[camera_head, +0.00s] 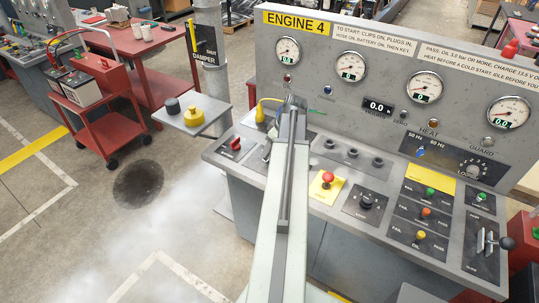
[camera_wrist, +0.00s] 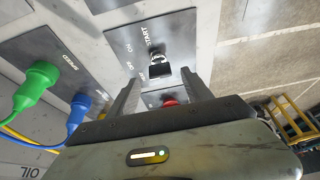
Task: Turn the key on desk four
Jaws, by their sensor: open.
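Desk four is the grey console (camera_head: 330,176) under the yellow ENGINE 4 sign (camera_head: 297,22). In the wrist view, the key switch (camera_wrist: 159,66) is a small dark and silver piece on a grey plate marked START, ON and OFF. My gripper (camera_wrist: 160,79) is open, with one finger on each side of the line to the key. The key shows just beyond the fingertips, and no contact is visible. In the head view my arm reaches over the console's left part, and my gripper (camera_head: 290,103) is small there. I cannot clearly make out the key in that view.
A red knob (camera_wrist: 170,102) shows between my fingers. Green (camera_wrist: 37,82) and blue (camera_wrist: 78,108) plugs stand at the left in the wrist view. Gauges line the upright panel. A red emergency button (camera_head: 327,177) sits right of my arm. Whitish smoke drifts over the floor.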

